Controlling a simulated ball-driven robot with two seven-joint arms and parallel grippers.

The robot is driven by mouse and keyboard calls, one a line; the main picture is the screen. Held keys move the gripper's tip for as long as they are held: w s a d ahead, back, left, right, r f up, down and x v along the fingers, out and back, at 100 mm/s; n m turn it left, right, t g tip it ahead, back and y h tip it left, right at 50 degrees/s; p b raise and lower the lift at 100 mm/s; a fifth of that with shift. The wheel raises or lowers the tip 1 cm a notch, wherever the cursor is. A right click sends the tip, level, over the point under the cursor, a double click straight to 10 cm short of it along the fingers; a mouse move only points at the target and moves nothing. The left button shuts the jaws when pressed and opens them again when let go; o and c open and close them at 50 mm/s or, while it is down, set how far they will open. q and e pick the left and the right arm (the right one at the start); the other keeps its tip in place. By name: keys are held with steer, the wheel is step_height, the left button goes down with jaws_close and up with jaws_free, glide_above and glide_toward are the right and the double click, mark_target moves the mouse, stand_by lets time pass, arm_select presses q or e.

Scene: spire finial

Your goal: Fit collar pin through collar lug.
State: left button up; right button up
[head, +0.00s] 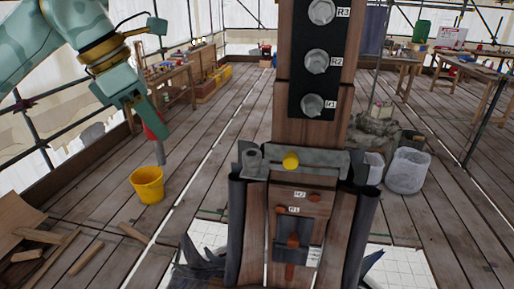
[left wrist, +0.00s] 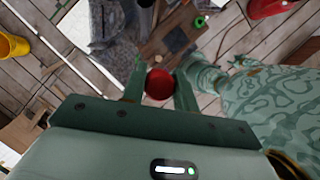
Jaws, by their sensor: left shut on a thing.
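My left gripper (head: 142,104) is high at the left of the head view, shut on a red-topped piece with a grey shank (head: 160,153), which looks like the collar pin. The shank hangs nearly upright, clear of everything. In the left wrist view its round red head (left wrist: 159,84) sits between the two fingers (left wrist: 159,90). The grey metal collar (head: 322,161) crosses the timber post at centre. A round upright grey lug (head: 252,162) stands at its left end, well right of and below my gripper. A yellow knob (head: 290,161) is on the collar's front. My right gripper is out of view.
The timber post (head: 312,128) carries a black plate (head: 298,83) with several large bolts. A yellow bucket (head: 148,186) stands on the planks beyond the held piece. Offcuts lie at lower left. White buckets stand right of the post. The air between gripper and collar looks clear.

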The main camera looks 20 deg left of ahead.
arm_select(q)
steer(key=w+d+p, duration=0.3)
steer(key=w+d, duration=0.8)
steer(key=w, duration=0.3)
steer(key=f, duration=0.6)
steer(key=shift+s+f, duration=0.15)
steer(key=shift+s, duration=0.05)
steer(key=shift+f, duration=0.3)
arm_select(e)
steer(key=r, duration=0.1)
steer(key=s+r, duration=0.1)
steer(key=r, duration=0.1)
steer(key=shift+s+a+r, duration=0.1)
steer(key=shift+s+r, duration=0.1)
arm_select(q)
steer(key=o, duration=1)
steer(key=shift+f, duration=0.1)
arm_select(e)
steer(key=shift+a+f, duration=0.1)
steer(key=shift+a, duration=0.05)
